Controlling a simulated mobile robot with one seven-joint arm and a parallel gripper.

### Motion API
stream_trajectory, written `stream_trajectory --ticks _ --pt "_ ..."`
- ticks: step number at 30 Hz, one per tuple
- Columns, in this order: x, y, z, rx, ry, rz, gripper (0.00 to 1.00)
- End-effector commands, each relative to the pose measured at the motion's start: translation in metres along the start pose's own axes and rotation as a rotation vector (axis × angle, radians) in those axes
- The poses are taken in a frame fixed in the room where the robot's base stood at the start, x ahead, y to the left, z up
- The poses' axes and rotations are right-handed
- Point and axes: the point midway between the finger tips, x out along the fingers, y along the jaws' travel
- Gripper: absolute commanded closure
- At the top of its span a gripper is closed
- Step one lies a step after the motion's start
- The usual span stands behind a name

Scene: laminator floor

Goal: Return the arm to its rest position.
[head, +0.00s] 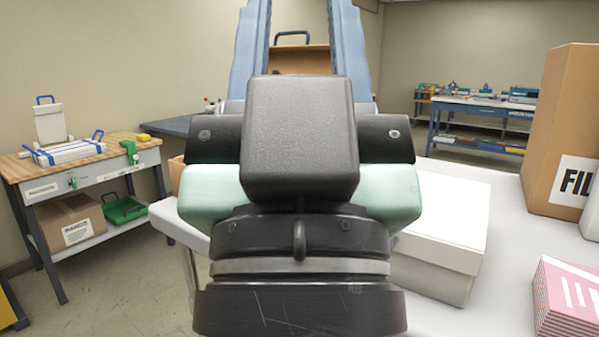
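My own arm fills the middle of the head view, with a black and mint-green joint housing close to the camera. My gripper's fingers cannot be made out in this view, so I cannot see whether they are open or shut or hold anything. The arm hides much of what lies behind it.
A white box (437,240) stands on the pale table (505,215) close to my arm's right. A tall cardboard box (565,125) and pink-edged stack (566,298) are farther right. A wooden-topped workbench (93,178) stands left. Floor (120,270) between is clear.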

Motion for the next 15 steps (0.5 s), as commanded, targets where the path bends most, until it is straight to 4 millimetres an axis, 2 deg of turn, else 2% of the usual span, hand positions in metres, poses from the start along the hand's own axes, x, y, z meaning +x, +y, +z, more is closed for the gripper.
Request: stream_trajectory --ticks 1,15 --pt "0.025 0.000 -0.023 0.001 0.000 0.000 0.60" --pt "0.125 0.000 -0.118 0.002 -0.001 -0.001 0.60"
